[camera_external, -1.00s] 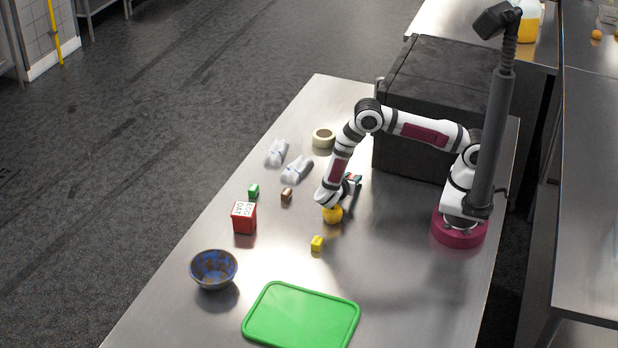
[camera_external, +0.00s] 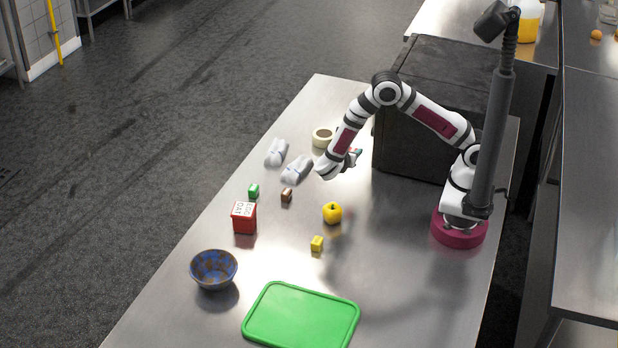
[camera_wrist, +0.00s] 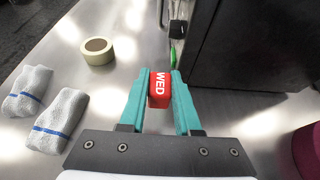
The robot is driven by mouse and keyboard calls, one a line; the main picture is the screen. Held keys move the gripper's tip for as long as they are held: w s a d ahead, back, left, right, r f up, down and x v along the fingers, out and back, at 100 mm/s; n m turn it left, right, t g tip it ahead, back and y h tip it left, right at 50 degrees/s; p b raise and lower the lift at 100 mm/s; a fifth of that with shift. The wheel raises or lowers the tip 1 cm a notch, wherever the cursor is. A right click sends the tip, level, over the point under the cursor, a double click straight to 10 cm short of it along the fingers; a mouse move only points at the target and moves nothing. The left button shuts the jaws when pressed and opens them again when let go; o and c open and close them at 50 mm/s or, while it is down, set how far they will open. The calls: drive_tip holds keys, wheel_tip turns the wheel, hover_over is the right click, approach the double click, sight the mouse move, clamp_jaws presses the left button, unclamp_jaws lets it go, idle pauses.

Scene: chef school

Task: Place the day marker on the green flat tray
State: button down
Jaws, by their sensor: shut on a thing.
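The day marker is a small red block (camera_wrist: 160,92) with white "WED" lettering, seen in the wrist view. My gripper (camera_wrist: 159,74) is shut on it, with one teal finger on each side. In the external view my gripper (camera_external: 353,157) is raised over the middle-back of the steel table, beside the black box; the marker cannot be made out clearly there. The green flat tray (camera_external: 300,318) lies empty at the table's front, well away from my gripper.
A yellow apple (camera_external: 332,213), yellow cube (camera_external: 317,243), brown cube (camera_external: 286,195), green cube (camera_external: 253,190), red box (camera_external: 244,219) and blue bowl (camera_external: 214,268) stand on the table. Tape (camera_external: 322,138) and rolled towels (camera_external: 296,169) lie behind. A large black box (camera_external: 430,110) is close by.

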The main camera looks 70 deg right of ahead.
drive_tip(key=w+a+n+t+y, duration=0.1)
drive_tip(key=w+a+n+t, duration=0.25)
drive_tip(key=a, duration=0.25)
drive_tip(key=w+a+n+t+y, duration=0.1)
drive_tip(key=w+a+n+t, duration=0.1)
drive_tip(key=a+n+t, duration=0.3)
drive_tip(key=n+t+y, duration=0.5)
drive_tip(key=n+y, duration=0.5)
drive_tip(key=y, duration=0.2)
hover_over(306, 311)
drive_tip(key=f, duration=0.4)
drive_tip(key=shift+w+d+f, duration=0.15)
drive_tip(key=shift+d, duration=0.1)
drive_tip(key=f, duration=0.4)
drive_tip(key=shift+a, duration=0.2)
drive_tip(key=shift+f, duration=0.15)
drive_tip(key=shift+f, duration=0.1)
